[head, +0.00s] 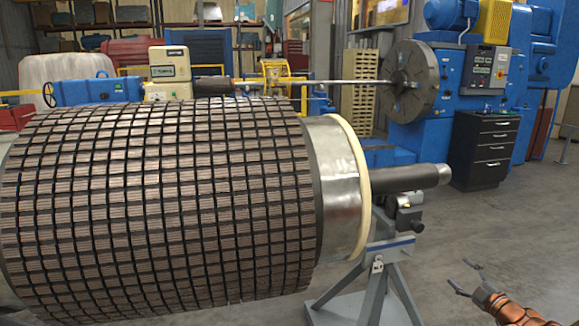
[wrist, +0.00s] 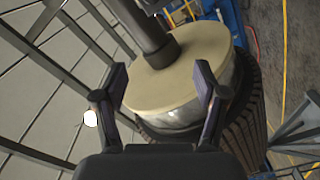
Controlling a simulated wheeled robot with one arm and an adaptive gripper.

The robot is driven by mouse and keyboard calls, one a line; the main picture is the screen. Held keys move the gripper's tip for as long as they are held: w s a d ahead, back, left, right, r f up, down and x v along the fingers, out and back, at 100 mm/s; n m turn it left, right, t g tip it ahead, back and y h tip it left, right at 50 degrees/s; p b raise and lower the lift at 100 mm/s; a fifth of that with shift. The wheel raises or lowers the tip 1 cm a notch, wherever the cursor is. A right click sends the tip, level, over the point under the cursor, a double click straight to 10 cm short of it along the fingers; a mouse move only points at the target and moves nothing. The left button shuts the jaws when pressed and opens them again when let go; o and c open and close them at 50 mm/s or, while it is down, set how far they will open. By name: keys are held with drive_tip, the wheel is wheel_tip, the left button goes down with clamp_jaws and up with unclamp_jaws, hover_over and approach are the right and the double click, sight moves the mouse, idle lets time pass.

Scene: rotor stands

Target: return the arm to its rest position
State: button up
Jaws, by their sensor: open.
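My gripper (head: 468,280) is at the lower right of the head view, at the end of my orange arm. Its two fingers are spread apart with nothing between them. In the wrist view my gripper (wrist: 160,85) also shows open and empty, and the rotor's cream end ring (wrist: 165,82) appears beyond the fingers. The large rotor (head: 160,200), covered in a grid of brown segments, fills the left of the head view. Its dark shaft (head: 410,178) points right, and my gripper is apart from it, below and to the right.
A grey stand (head: 375,285) bears the shaft end, left of my gripper. A blue lathe (head: 440,90) with a round faceplate and a black drawer cabinet (head: 484,150) stand behind. Grey floor (head: 500,225) is clear between the stand and the cabinet.

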drive_tip(key=a+r+n+g+y, duration=0.2)
drive_tip(key=a+r+n+y, duration=0.4)
drive_tip(key=a, duration=0.5)
drive_tip(key=a+r+n+g+y, duration=0.25)
drive_tip(key=a+r+n, duration=0.35)
drive_tip(key=a, duration=0.5)
drive_tip(key=s+a+r+n+g, duration=0.2)
drive_tip(key=s+a+n+g, duration=0.2)
drive_tip(key=s+a+n, duration=0.45)
drive_tip(key=s+a+r+n+g, duration=0.2)
drive_tip(key=s+a+n+g, duration=0.3)
drive_tip(key=a+n, duration=0.55)
drive_tip(key=s+a+f+n+g+h, duration=0.1)
drive_tip(key=s+a+n+g+h, duration=0.15)
drive_tip(key=s+n, duration=0.6)
drive_tip(key=s+a+f+n+g+h, duration=0.25)
drive_tip(key=s+a+n, duration=0.2)
drive_tip(key=s, duration=0.65)
drive_tip(key=s+d+f+n+h+p, duration=0.1)
drive_tip(key=s+d+f+n+h, duration=0.1)
drive_tip(key=s+d+n+h, duration=0.6)
drive_tip(key=s+d+n, duration=0.4)
drive_tip(key=s+n, duration=0.1)
drive_tip(key=s, duration=0.2)
drive_tip(key=shift+d+g, duration=0.2)
drive_tip(key=shift+g, duration=0.15)
